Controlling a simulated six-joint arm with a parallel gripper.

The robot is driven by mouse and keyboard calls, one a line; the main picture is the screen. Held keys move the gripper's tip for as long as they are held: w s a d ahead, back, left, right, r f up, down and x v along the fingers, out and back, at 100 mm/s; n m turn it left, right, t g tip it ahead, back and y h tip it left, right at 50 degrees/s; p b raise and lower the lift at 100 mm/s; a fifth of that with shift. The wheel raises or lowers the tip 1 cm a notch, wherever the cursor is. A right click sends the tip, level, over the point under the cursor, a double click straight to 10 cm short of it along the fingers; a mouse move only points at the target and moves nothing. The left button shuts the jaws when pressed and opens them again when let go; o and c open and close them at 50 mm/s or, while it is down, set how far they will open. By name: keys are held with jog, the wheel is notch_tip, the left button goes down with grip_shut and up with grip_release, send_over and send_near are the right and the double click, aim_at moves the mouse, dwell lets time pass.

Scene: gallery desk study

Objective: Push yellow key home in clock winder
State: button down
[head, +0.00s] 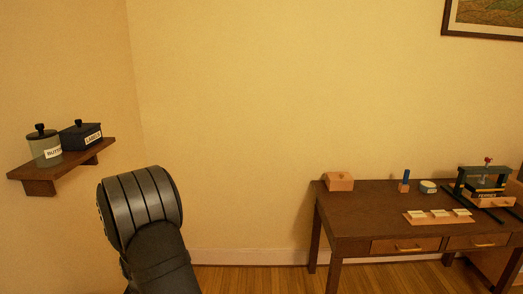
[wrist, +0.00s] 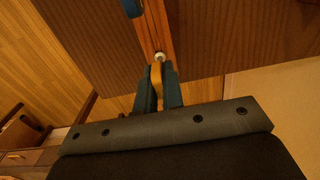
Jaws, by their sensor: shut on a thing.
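In the wrist view my gripper (wrist: 159,72) is shut on the yellow key (wrist: 157,78), whose body shows between the two dark green fingers. The key's far end lies close to a small pale round fitting (wrist: 159,56) on a reddish-brown wood strip (wrist: 153,28). I take this fitting to be the clock winder's socket, but I cannot be sure. I cannot tell whether the key's tip touches it or is inside it. In the head view my gripper, the key and the winder do not show; only my arm does, at the lower left.
A blue part (wrist: 132,7) is by the strip, on dark wood panels (wrist: 225,35). In the head view a desk (head: 370,215) at right bears a wooden box (head: 339,182), a tray of cards (head: 418,219) and a green press (head: 484,182). A shelf (head: 80,162) with jars is at left.

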jog(key=shift+r, duration=0.15)
notch_tip(320, 180, up, 12)
dwell(1.7)
dwell(0.4)
jog(key=s+a, duration=0.3)
jog(key=a, duration=0.9)
jog(key=s+a, duration=0.4)
jog(key=a, duration=0.9)
jog(key=shift+s+f, duration=0.25)
jog(key=shift+f, duration=0.15)
jog(key=shift+d+f, duration=0.1)
jog(key=shift+f, duration=2.7)
jog(key=shift+f, duration=1.7)
